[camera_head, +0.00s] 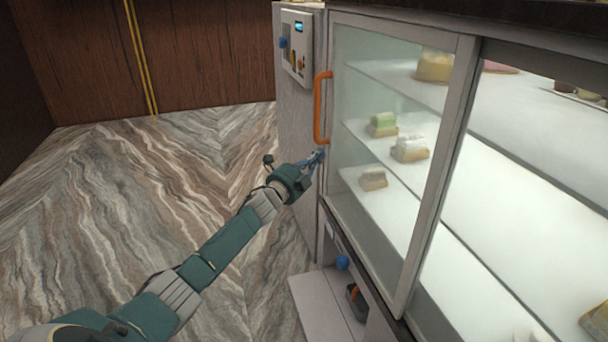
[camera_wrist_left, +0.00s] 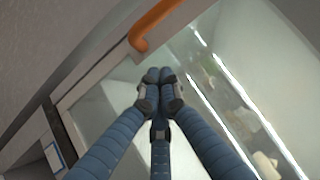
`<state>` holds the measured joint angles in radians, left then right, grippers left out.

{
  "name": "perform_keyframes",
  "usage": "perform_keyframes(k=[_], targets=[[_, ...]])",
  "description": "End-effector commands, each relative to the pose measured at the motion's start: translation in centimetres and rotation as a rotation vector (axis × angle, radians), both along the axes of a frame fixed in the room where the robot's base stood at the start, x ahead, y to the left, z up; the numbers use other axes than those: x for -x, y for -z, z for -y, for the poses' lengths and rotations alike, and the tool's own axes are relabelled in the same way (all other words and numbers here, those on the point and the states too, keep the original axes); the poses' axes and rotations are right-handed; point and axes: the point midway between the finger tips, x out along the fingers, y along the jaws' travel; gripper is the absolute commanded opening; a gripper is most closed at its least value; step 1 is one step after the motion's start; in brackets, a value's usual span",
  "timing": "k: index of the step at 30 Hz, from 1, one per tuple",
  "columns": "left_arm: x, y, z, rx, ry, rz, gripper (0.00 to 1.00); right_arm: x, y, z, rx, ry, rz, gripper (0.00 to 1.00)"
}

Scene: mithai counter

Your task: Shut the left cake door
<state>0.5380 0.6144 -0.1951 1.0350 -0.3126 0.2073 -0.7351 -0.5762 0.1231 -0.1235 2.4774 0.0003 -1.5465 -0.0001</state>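The left cake door (camera_head: 404,30) is a grey-framed glass panel on the front of the display case. Its left edge is close to the case's left side; I cannot tell whether it is fully shut. Its orange upright handle (camera_head: 318,108) is on the left frame and shows at the top of the left wrist view (camera_wrist_left: 140,40). My left gripper (camera_head: 318,156) is just below the handle's lower end, close to the door frame. In the left wrist view its blue fingers (camera_wrist_left: 158,78) come together at the tips with nothing between them. Contact with the door is unclear. My right gripper is out of view.
Cakes (camera_head: 410,148) stand on the lit shelves behind the glass. A control panel (camera_head: 297,45) is on the case's upper left. A blue knob (camera_head: 342,263) and a low ledge (camera_head: 322,305) are below the door. The marble floor (camera_head: 150,190) at left is clear.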

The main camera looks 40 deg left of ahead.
Motion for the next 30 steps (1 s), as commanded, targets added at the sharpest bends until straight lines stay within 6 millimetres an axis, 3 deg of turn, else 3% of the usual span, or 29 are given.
perform_keyframes(k=[2,15,30], targets=[[1.1,0.2,0.0,-0.001,0.0,-0.006,0.0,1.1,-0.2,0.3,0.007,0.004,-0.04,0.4],[7.4,1.1,-0.1,0.0,0.0,-0.005,0.0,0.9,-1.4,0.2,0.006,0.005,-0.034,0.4],[8.2,1.2,-0.1,0.0,0.0,-0.004,0.0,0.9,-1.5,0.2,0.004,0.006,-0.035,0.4]])
